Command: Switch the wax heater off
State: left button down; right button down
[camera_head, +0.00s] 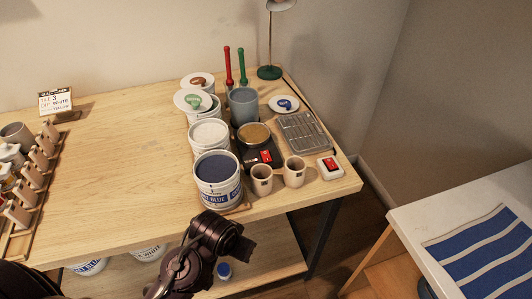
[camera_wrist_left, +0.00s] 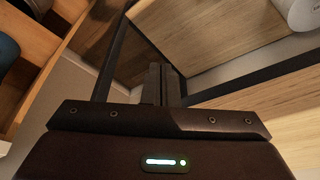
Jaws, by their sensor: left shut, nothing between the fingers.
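The wax heater (camera_head: 262,152) is a dark unit on the right part of the wooden table, with a round pot of golden-brown wax (camera_head: 254,134) on top. A red switch (camera_head: 266,156) shows on its front; I cannot tell its position. Two beige cups stand just in front and partly hide the base. My left arm (camera_head: 205,250) is below the table's front edge, apart from the heater. My left gripper (camera_wrist_left: 163,84) is shut and empty in the left wrist view. My right gripper is not in view.
A blue paint can (camera_head: 217,180) stands left of the heater near the front edge. The beige cups (camera_head: 262,179) stand before it. A small white box with a red switch (camera_head: 330,167) sits at the front right corner. The table's middle is clear.

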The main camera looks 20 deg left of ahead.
pick_arm(q)
jog(key=w+d+r+n+t+y, duration=0.1)
jog(key=w+d+r, duration=0.3)
jog(key=r, duration=0.2)
jog(key=w+d+r+n+t, duration=0.1)
jog(key=w+d+r+n, duration=0.1)
jog(key=w+d+r, duration=0.3)
jog(key=w+a+r+n+t+y, duration=0.3)
jog(key=w+a+r+n+y, duration=0.1)
jog(key=w+r, duration=0.3)
jog(key=shift+w+r+n+y, duration=0.15)
jog(key=shift+r+n+y, duration=0.5)
jog(key=shift+r, duration=0.65)
jog(key=p, duration=0.3)
send_over(266, 159)
jog(key=f, duration=0.5)
jog(key=shift+s+d+f, duration=0.15)
jog(key=shift+s+f, duration=0.15)
jog(key=shift+f, duration=0.1)
jog(key=f, duration=0.2)
jog(key=f+p, duration=0.1)
jog(key=shift+w+f, duration=0.2)
jog(key=shift+w, duration=0.1)
jog(key=shift+f, duration=0.5)
